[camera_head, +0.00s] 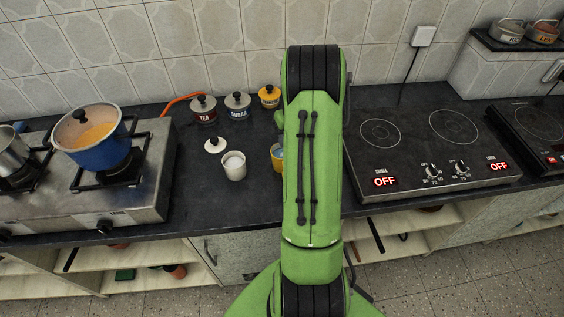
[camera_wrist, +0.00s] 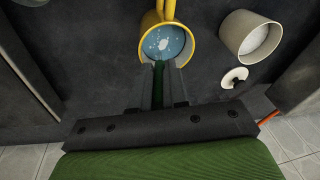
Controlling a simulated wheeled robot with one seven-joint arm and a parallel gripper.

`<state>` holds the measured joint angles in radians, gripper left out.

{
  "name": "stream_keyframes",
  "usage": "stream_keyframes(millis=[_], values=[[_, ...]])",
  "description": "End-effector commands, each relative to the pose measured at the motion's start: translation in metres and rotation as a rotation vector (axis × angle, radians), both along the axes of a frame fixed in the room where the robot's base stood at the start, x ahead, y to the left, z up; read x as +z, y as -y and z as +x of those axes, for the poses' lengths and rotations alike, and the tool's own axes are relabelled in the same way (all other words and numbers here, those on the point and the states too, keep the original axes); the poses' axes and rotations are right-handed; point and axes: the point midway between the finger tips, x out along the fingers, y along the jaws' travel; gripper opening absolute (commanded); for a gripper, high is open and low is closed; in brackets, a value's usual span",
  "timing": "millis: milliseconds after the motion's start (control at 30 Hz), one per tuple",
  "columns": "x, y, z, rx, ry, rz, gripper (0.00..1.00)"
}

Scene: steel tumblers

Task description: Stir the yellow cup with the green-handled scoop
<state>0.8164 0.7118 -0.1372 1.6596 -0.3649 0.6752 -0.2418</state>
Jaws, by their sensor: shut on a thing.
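The yellow cup (camera_wrist: 144,49) stands on the dark counter in the wrist view, with its handle toward the top edge and bluish liquid with pale flecks inside. In the head view only a strip of the yellow cup (camera_head: 276,157) shows, left of my green arm. My gripper (camera_wrist: 162,68) is shut on the green-handled scoop (camera_wrist: 158,77), at the cup's near rim. The scoop's green handle runs between the fingers toward the cup's near side. Its bowl end is not clearly seen. My arm hides the gripper and scoop in the head view.
A white cup (camera_head: 234,168) and a round white lid (camera_head: 215,146) stand left of the yellow cup. Several lidded jars (camera_head: 237,109) stand behind. A gas stove (camera_head: 142,185) with a blue pot (camera_head: 95,155) is at left. An electric hob (camera_head: 415,143) is at right.

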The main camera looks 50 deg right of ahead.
Motion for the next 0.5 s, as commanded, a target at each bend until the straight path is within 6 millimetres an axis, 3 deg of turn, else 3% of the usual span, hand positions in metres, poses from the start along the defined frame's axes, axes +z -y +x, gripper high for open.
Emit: stream_keyframes(millis=[300,500], values=[[-0.0012,-0.0037,-0.0043,0.0,0.0,0.0,0.0],[0.0008,0.0043,-0.0018,0.0,0.0,0.0,0.0]])
